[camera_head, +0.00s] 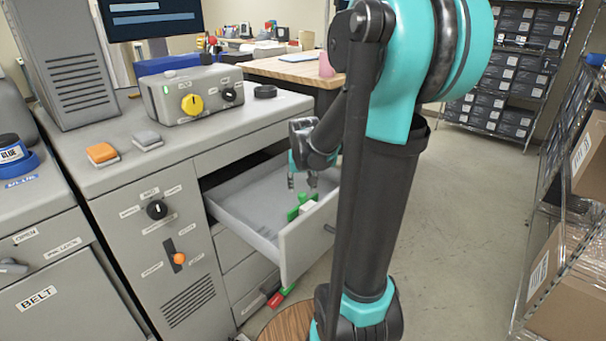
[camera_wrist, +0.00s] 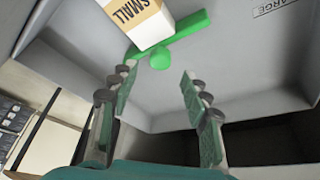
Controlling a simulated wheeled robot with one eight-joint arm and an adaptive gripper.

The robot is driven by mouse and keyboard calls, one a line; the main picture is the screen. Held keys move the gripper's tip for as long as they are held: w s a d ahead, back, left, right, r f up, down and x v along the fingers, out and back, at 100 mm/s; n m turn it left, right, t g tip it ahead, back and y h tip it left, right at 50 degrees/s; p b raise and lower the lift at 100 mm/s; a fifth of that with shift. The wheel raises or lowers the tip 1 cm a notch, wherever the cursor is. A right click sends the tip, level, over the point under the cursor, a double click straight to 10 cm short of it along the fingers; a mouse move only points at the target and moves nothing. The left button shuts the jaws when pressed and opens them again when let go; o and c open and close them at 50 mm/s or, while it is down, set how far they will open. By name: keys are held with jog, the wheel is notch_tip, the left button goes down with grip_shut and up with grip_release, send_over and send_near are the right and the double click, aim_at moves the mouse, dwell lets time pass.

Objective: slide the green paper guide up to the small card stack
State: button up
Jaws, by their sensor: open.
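The green paper guide (camera_head: 293,213) is in the open grey drawer (camera_head: 235,216), near its front panel. In the wrist view the guide (camera_wrist: 187,27) is a green bar with a rounded green knob (camera_wrist: 159,61). The small card stack (camera_head: 307,207) is a pale block beside the guide; in the wrist view the stack (camera_wrist: 140,20) has a tan side marked SMALL. It partly covers the bar, and I cannot tell whether they touch. My gripper (camera_head: 303,182) is over the drawer. In the wrist view my gripper (camera_wrist: 158,90) is open and empty, its fingertips short of the knob.
The drawer floor around the guide is largely bare, with a LARGE label (camera_wrist: 275,7) in the wrist view. The drawer walls and front panel (camera_head: 305,245) enclose the space. The cabinet top (camera_head: 180,130) overhangs the drawer's back. A shelf with boxes (camera_head: 570,200) stands at right.

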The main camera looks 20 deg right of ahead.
jog(key=v, duration=0.7)
jog(key=shift+r, duration=0.2)
jog(key=shift+c, duration=0.3)
